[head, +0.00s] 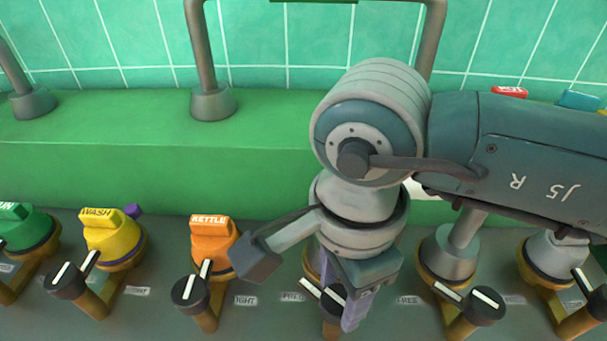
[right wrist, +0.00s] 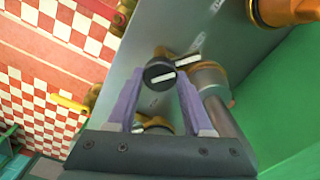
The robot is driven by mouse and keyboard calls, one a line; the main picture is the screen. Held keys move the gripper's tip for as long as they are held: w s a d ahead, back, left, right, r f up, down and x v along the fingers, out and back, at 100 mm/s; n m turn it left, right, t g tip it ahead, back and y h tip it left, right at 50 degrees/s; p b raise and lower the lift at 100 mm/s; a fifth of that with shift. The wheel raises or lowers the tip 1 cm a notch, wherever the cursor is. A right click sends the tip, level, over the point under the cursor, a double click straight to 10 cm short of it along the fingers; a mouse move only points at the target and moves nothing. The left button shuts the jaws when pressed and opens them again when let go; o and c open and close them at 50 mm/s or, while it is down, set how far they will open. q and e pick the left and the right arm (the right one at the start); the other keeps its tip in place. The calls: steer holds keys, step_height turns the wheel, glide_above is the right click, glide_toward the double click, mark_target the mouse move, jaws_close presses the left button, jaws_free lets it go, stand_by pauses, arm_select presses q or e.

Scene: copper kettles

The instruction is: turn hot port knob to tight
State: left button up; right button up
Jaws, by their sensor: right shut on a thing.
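My right gripper (head: 345,300) reaches down over the control panel from the right, its purple fingers around a black knob with a white stripe (head: 325,293). My arm hides much of this knob and any coloured tag on its valve. The right wrist view shows the black knob end (right wrist: 160,76) between the two purple fingertips of the gripper (right wrist: 160,95). I cannot read a hot port label. Small panel plates reading FREE (head: 407,300) stand on both sides of the gripper, and one to the left ends in IGHT (head: 245,300). My left gripper is not in view.
An orange KETTLE valve (head: 211,240) and a yellow WASH valve (head: 110,238) with black knobs stand to the left. A grey valve with a black knob (head: 484,306) stands close on the right. A green ledge (head: 150,170) and grey pipes (head: 205,60) lie behind.

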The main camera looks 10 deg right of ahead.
jaws_close()
steer(key=shift+m, duration=0.4)
steer(key=m, duration=0.2)
steer(key=shift+m, duration=0.4)
steer(key=m, duration=0.5)
steer(key=shift+m, duration=0.7)
steer(key=o, duration=1.1)
jaws_free()
